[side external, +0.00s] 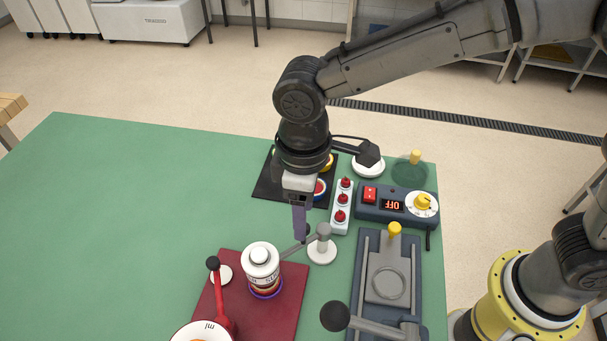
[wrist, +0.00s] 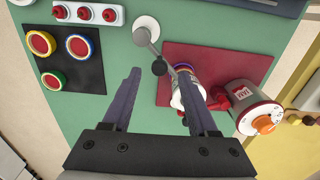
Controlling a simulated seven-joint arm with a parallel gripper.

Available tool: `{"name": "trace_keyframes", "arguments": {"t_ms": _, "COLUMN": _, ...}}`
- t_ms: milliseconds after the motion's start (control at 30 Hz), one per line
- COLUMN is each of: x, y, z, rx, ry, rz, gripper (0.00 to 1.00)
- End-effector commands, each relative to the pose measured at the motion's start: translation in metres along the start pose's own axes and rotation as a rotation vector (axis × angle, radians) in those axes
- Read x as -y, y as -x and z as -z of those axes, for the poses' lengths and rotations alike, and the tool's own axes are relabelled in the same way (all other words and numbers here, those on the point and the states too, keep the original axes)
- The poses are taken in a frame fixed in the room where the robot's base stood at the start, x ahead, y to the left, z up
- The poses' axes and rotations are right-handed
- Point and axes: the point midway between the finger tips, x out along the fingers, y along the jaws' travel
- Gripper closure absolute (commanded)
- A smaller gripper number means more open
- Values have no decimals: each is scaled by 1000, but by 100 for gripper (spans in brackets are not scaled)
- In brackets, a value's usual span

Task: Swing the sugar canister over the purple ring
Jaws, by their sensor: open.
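The sugar canister, most likely the white one with dark lettering (side external: 260,258), stands upright on the dark red board; its label is not clearly readable. A purple ring (side external: 266,293) shows around its foot, below an orange band. In the wrist view the white canister (wrist: 178,101) is partly behind a finger. A thin bar runs from a grey pivot post (side external: 323,232) toward the canister. A black knob (wrist: 159,68) stands by the bar. My gripper (wrist: 159,74) is open and points down, its fingertips on either side of the knob in the wrist view. I cannot tell the height gap.
The dark red board (side external: 284,299) lies on the green table. The table's left is clear.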

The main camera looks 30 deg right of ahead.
Motion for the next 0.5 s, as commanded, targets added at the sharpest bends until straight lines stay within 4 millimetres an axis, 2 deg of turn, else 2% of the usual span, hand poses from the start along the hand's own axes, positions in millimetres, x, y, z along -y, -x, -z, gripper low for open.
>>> {"name": "trace_keyframes", "arguments": {"t_ms": 100, "x": 0, "y": 29, "z": 1, "rx": -8, "ry": 0, "rz": 0, "gripper": 41}}
{"name": "trace_keyframes", "arguments": {"t_ms": 300, "x": 0, "y": 71, "z": 1, "rx": -7, "ry": 1, "rz": 0, "gripper": 41}}
{"name": "trace_keyframes", "arguments": {"t_ms": 500, "x": 0, "y": 100, "z": 1, "rx": -4, "ry": 1, "rz": 0, "gripper": 41}}
